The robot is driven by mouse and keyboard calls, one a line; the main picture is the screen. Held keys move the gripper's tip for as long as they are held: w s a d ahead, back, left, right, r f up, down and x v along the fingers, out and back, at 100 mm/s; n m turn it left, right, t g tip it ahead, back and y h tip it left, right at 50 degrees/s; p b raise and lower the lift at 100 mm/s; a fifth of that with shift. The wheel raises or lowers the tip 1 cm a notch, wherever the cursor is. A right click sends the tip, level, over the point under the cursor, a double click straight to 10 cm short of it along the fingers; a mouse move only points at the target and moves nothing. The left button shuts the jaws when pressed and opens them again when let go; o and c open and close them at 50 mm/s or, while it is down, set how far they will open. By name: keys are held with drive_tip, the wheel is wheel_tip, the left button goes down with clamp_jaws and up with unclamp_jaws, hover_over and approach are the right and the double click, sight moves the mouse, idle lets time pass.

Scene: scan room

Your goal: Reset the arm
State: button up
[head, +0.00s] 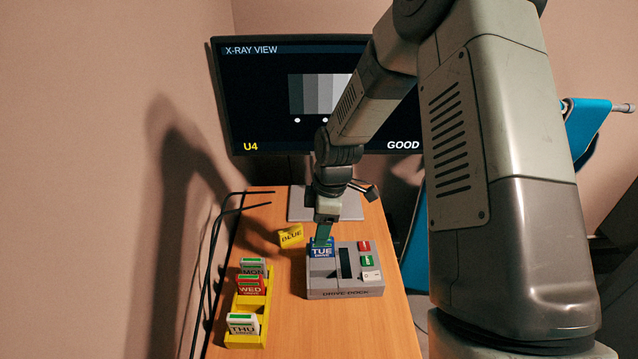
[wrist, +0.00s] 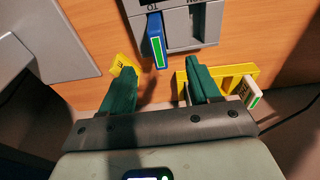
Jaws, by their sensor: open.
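My gripper (head: 323,236) is open, with green fingers pointing down just above the blue TUE drive (head: 322,251). In the wrist view its fingers (wrist: 161,72) are spread apart with nothing held between them. The blue drive (wrist: 156,40) stands in the left slot of the grey drive dock (head: 345,282) and sticks out. In the wrist view its end lies between and beyond the fingertips, apart from both. The dock also shows there (wrist: 192,22). Parts of my arm cover the monitor's right side in the head view.
A yellow rack (head: 240,340) at left holds MON (head: 252,268), WED (head: 250,287) and THU (head: 243,324) drives. A yellow BLUE tag (head: 290,236) lies behind the dock. The monitor (head: 265,100) reads "X-RAY VIEW", "U4" and "GOOD". Black cables hang along the table's left edge.

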drive_tip(key=shift+r, duration=0.1)
drive_tip(key=s+d+r+m+t+h, duration=0.1)
drive_tip(key=s+d+r+m, duration=0.15)
drive_tip(key=r, duration=0.45)
drive_tip(key=s+d+r+m+t, duration=0.1)
drive_tip(key=s+d+r+m, duration=0.15)
drive_tip(key=r, duration=0.55)
drive_tip(key=s+d+r+m+t+h, duration=0.1)
drive_tip(key=s+r+m, duration=0.2)
drive_tip(key=r, duration=0.4)
drive_tip(key=s+d+r+m+t, duration=0.1)
drive_tip(key=s+r+m, duration=0.3)
drive_tip(key=s, duration=0.4)
drive_tip(key=s+d+r+m+t, duration=0.1)
drive_tip(key=s+d+r+m, duration=0.1)
drive_tip(key=s+r+m, duration=0.3)
drive_tip(key=s, duration=0.4)
drive_tip(key=shift+s+d+r+m+t, duration=0.25)
drive_tip(key=shift+m+t, duration=0.05)
drive_tip(key=shift+m, duration=0.1)
